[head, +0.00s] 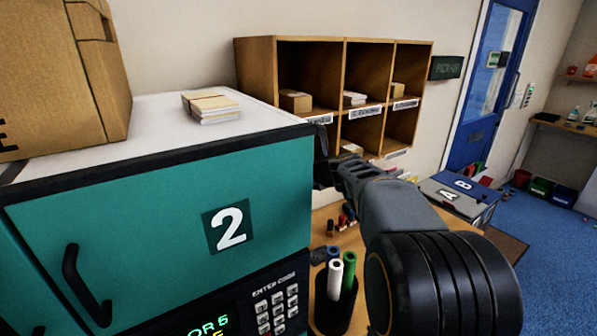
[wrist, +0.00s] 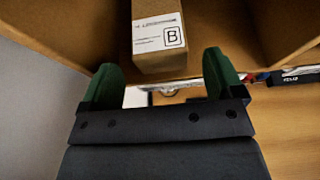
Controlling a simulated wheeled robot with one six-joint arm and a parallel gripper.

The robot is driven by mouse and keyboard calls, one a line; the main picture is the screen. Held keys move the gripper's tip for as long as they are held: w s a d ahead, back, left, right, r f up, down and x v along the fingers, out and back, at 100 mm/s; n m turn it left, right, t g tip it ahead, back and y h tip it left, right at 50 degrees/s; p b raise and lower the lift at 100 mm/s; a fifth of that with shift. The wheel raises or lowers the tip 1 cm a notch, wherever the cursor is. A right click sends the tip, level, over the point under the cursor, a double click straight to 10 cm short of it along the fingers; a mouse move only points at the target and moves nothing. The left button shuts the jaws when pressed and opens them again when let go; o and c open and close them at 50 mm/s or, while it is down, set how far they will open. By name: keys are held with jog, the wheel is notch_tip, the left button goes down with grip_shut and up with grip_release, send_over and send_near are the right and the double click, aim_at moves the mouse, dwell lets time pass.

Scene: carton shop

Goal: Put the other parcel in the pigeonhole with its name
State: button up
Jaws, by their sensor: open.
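A small brown parcel (wrist: 158,52) with a white label and a boxed letter B sits in a wooden compartment in the wrist view. The name on its label is too small to read. My gripper (wrist: 162,68) is open, its green fingers on either side of the parcel's near end, with gaps showing. Small boxes sit in the upper left (head: 295,101) and upper right (head: 398,90) holes, envelopes (head: 354,98) in the upper middle one. White name strips line the shelf edges.
The teal locker (head: 150,235) marked 2 stands close at left, hiding part of the pigeonholes. A stack of envelopes (head: 211,106) and a large carton (head: 75,75) sit on it. Blue floor (head: 540,230) is open at right.

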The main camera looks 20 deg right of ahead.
jog(key=v, duration=0.9)
jog(key=shift+b, duration=0.3)
jog(key=shift+a, duration=0.1)
